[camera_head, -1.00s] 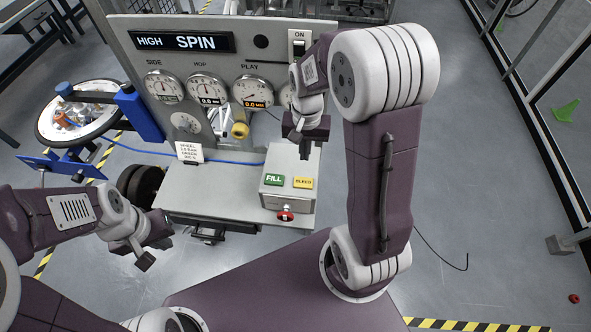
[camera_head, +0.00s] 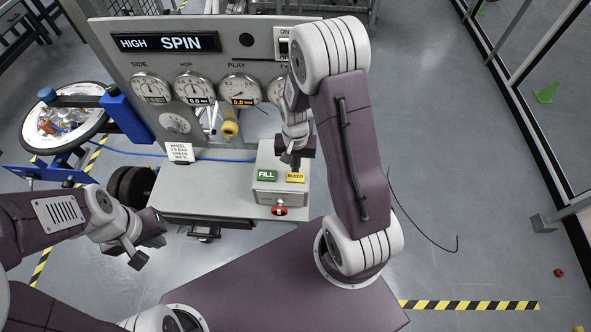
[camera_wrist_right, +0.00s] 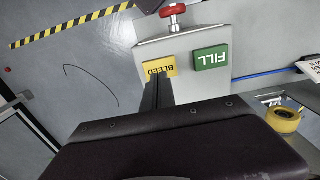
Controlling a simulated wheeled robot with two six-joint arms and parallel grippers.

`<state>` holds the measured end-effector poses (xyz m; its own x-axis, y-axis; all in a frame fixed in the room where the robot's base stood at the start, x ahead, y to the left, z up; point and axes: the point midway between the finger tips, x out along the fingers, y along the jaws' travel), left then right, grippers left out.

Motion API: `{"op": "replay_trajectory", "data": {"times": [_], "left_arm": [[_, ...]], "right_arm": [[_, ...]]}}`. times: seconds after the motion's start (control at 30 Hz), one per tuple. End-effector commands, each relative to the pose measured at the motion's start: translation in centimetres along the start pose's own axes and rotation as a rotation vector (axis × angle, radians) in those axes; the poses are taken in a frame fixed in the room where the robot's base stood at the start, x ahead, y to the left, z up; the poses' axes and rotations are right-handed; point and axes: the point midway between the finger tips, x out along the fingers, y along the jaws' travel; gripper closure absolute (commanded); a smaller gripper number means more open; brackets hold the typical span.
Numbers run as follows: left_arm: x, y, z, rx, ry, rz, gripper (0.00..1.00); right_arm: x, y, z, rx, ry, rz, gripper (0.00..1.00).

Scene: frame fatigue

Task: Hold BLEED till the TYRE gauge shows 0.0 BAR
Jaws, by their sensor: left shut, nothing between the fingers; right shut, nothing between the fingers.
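The yellow BLEED button (camera_head: 295,178) sits on top of a grey box (camera_head: 268,160), right of the green FILL button (camera_head: 267,175). My right gripper (camera_head: 296,167) is shut and points down at BLEED. In the right wrist view its fingers (camera_wrist_right: 157,82) overlap the edge of the BLEED button (camera_wrist_right: 163,64); I cannot tell whether they touch it. FILL (camera_wrist_right: 211,58) is clear beside them. The TYRE gauge (camera_head: 276,91) is largely hidden behind my right arm, and its reading cannot be seen. My left gripper (camera_head: 138,258) is shut and empty, away at the lower left.
A red knob (camera_head: 279,211) is on the box's front. The panel (camera_head: 200,120) carries SIDE, HOP and PLAY gauges and a HIGH SPIN sign (camera_head: 166,43). A yellow roller (camera_head: 229,129) and a white card (camera_head: 180,152) are behind the box.

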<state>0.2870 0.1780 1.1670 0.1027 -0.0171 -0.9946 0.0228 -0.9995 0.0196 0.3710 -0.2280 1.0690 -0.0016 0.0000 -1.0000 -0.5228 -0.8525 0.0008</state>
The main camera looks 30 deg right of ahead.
Motion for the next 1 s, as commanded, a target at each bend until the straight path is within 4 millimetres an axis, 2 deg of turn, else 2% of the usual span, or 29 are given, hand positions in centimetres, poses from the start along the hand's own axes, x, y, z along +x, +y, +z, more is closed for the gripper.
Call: {"op": "replay_trajectory", "data": {"times": [0.1,0.3,0.67,0.83,1.0], "left_arm": [[-0.8,0.0,-0.1,0.000,0.000,0.000,1.00],[-1.2,0.0,-0.1,0.000,0.000,0.000,1.00],[-1.0,0.0,-0.1,0.000,0.000,0.000,1.00],[0.7,0.0,0.1,0.000,0.000,0.000,1.00],[0.5,0.0,0.1,0.000,0.000,0.000,1.00]], "right_arm": [[1.9,0.1,0.1,0.000,-0.004,0.002,1.00],[3.8,0.0,0.0,0.000,0.000,0.000,1.00],[4.2,0.0,0.0,0.000,0.001,0.000,1.00],[6.2,0.0,0.0,0.000,0.000,0.000,1.00],[6.2,0.1,0.2,0.000,-0.007,0.003,1.00]]}}
